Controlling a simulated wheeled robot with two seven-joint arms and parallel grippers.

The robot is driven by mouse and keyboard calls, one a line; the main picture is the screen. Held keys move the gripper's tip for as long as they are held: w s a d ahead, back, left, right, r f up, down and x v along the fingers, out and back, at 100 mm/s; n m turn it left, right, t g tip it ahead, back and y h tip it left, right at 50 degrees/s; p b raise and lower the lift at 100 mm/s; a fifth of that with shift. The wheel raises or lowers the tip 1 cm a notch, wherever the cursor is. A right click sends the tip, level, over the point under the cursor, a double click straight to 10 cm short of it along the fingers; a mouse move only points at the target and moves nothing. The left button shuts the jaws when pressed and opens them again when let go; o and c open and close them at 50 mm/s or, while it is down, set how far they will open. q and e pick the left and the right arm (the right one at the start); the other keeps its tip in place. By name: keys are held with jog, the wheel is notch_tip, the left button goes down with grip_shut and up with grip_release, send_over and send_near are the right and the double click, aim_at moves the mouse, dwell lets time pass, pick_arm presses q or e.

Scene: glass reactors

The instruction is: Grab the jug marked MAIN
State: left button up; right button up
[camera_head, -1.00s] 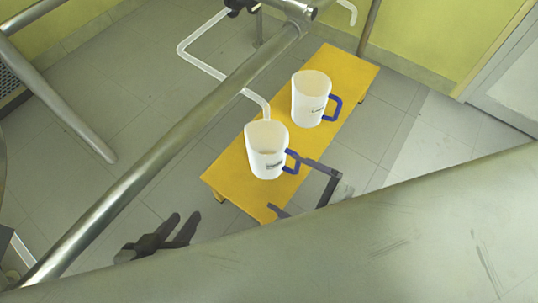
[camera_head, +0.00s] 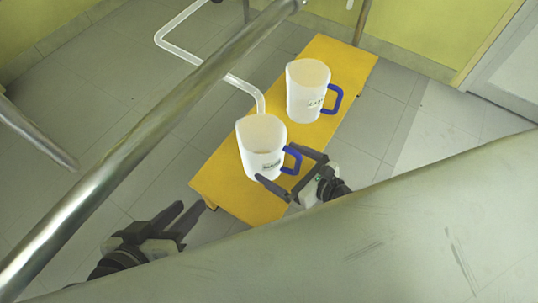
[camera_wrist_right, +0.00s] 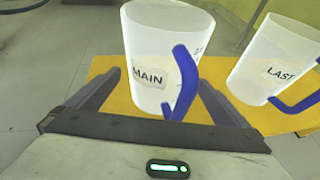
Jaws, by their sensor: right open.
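The jug marked MAIN (camera_wrist_right: 146,77) is white with a blue handle and stands upright on a yellow bench. In the head view it is the nearer jug (camera_head: 258,142). My right gripper (camera_head: 288,172) is open at its handle side, with the blue handle (camera_head: 292,160) between its fingers. In the right wrist view the open fingers (camera_wrist_right: 152,95) lie to either side of the jug and handle; I cannot tell whether they touch. My left gripper (camera_head: 176,218) is left of the bench, apart from the jugs, with its fingers spread and empty.
A second white jug with a blue handle, marked LAST (camera_wrist_right: 275,62), stands further back on the yellow bench (camera_head: 222,180). A metal pipe (camera_head: 150,135) crosses the head view, and a white bent tube (camera_head: 195,58) ends behind the MAIN jug. A broad grey surface (camera_head: 400,235) fills the lower right.

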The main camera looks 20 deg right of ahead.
aim_at(279, 161)
jog(key=x, duration=0.3)
jog(key=shift+w+a+b, duration=0.1)
jog(key=shift+w+b, duration=0.2)
jog(key=c, duration=0.7)
jog(key=shift+r, duration=0.1)
jog(key=shift+c, duration=0.7)
jog(key=shift+r, duration=0.1)
